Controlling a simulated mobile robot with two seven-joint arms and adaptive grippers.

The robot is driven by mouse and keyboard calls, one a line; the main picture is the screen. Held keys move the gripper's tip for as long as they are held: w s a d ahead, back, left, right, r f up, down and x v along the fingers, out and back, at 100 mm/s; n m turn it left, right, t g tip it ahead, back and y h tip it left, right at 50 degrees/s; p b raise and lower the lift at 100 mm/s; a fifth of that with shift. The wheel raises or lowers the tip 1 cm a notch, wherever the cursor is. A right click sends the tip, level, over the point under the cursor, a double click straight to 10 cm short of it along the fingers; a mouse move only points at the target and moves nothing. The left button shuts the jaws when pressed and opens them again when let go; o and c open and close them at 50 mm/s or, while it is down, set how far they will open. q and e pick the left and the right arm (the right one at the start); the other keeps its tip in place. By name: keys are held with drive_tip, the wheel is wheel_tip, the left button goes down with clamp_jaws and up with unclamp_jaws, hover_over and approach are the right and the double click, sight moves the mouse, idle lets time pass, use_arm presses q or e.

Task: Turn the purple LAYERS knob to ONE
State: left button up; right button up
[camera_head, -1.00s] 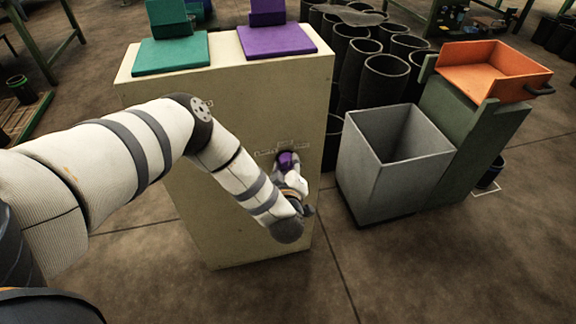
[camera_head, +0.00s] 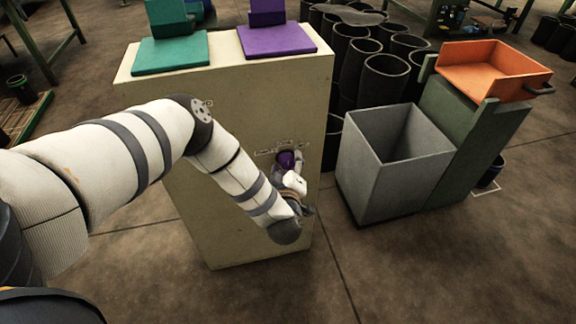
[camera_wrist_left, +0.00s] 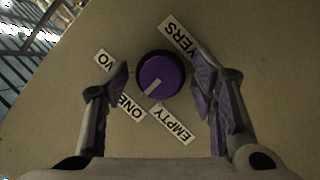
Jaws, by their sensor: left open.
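The round purple knob (camera_wrist_left: 160,77) is on the beige cabinet face (camera_wrist_left: 60,125), with a pale pointer (camera_wrist_left: 150,90) angled down-left at the ONE label (camera_wrist_left: 130,107). The EMPTY label (camera_wrist_left: 173,125) is below it. A partly hidden LAYERS label (camera_wrist_left: 178,38) is above, and a label partly covered by a finger (camera_wrist_left: 104,62) is to the left. My left gripper (camera_wrist_left: 162,85) is open, its purple-padded fingers on either side of the knob with gaps showing. In the head view the knob (camera_head: 288,158) shows just beyond my left gripper (camera_head: 292,172). My right gripper is not in view.
On the cabinet (camera_head: 225,110) stand a teal piece (camera_head: 172,54) and a purple piece (camera_head: 277,40). To the right are a grey open bin (camera_head: 390,170), an orange tray (camera_head: 490,72) and several black sleeves (camera_head: 383,78). Floor in front is clear.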

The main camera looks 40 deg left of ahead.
use_arm(q)
drive_tip(key=v, duration=1.2)
drive_tip(key=shift+f, duration=0.1)
